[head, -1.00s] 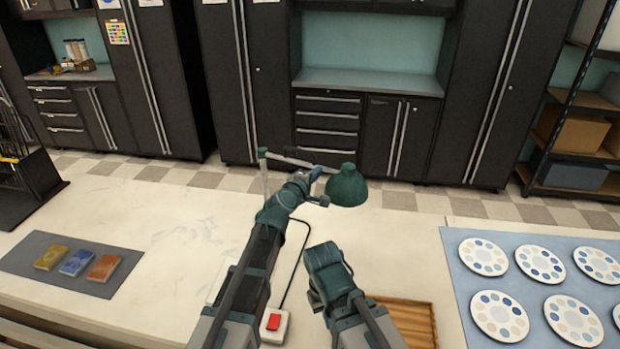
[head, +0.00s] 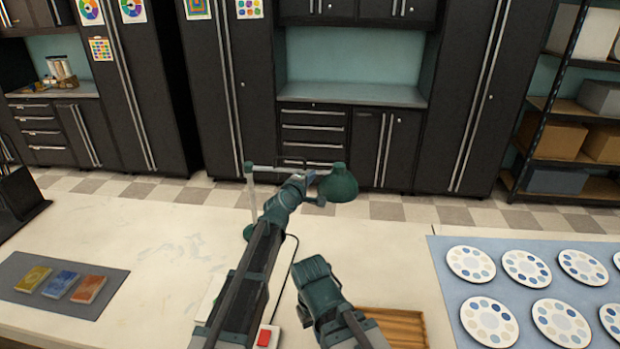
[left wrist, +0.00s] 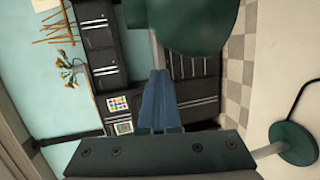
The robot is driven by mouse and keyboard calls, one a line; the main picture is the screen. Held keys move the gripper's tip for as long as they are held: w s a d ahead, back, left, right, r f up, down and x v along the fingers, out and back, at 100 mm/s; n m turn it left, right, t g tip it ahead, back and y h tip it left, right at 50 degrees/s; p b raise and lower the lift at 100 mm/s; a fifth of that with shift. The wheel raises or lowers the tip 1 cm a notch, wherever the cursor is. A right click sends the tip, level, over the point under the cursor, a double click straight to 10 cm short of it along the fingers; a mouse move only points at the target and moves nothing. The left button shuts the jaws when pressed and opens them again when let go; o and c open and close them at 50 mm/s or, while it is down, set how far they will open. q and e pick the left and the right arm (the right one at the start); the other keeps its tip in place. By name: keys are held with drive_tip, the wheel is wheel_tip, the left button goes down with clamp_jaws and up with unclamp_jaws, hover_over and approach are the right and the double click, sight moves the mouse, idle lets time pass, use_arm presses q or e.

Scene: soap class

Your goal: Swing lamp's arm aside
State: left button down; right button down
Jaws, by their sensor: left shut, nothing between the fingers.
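The green desk lamp stands on the far part of the white table. Its round base (left wrist: 293,143) shows in the left wrist view. Its pale post (head: 251,195) is upright, and its thin arm (head: 268,168) reaches right to the green shade (head: 338,185). My left gripper (head: 311,179) is shut and empty, at the lamp's arm just left of the shade. In the left wrist view its blue fingers (left wrist: 158,100) are together, just below the shade (left wrist: 195,20). Whether they touch the lamp I cannot tell. My right arm is folded low; its fingers are not visible.
A red switch (head: 264,338) on a cord lies near the front. A wooden tray (head: 398,325) is beside my right arm. A blue mat (head: 445,290) with several paint palettes lies right; a grey mat (head: 110,290) with three coloured blocks lies left. Cabinets stand beyond.

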use_arm(q)
drive_tip(key=shift+w+r, duration=0.1)
use_arm(e)
drive_tip(key=shift+r, duration=0.1)
